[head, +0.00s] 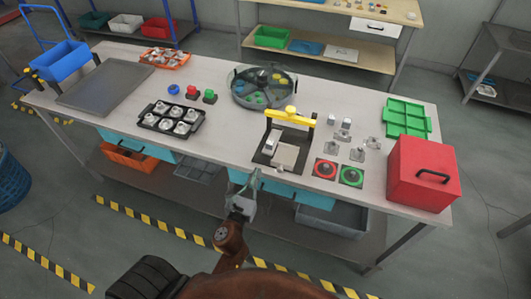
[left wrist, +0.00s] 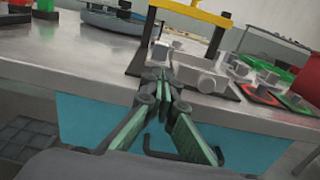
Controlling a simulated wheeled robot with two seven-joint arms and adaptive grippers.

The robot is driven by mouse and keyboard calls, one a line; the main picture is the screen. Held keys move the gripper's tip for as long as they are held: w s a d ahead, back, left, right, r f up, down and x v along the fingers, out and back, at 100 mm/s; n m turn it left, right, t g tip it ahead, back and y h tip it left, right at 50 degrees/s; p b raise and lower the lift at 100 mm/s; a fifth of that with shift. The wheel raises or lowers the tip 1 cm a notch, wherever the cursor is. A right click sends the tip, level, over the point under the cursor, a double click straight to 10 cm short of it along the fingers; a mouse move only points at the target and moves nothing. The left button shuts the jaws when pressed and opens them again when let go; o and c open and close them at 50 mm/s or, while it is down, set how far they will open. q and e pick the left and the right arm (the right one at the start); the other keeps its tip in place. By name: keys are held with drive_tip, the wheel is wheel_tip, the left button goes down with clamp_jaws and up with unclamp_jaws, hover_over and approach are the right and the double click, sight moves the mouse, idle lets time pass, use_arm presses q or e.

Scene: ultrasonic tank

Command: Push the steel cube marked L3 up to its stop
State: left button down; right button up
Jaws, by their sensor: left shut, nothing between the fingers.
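Several small steel blocks stand on the right half of the table, among them a light cube (head: 331,119) and another cube (head: 346,122) beside it. No marking is legible, so I cannot tell which one is L3. My left gripper (head: 257,177) is at the table's front edge, just in front of the black frame with a yellow bar (head: 290,117). Its fingertips (left wrist: 163,80) meet in the left wrist view, with nothing between them. A grey block (left wrist: 203,75) lies beyond the fingertips to the right. My right gripper is in neither view.
A red box (head: 422,172) stands at the right end, with a green tray (head: 405,118) behind it. A round tray (head: 245,98) and a black tray (head: 152,124) stand further left.

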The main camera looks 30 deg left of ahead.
sight(268, 147)
use_arm(q)
drive_tip(key=x, duration=1.1)
drive_tip(key=shift+a, duration=0.15)
drive_tip(key=shift+w, duration=0.15)
drive_tip(key=shift+x, duration=1.6)
drive_tip(key=shift+f, duration=0.1)
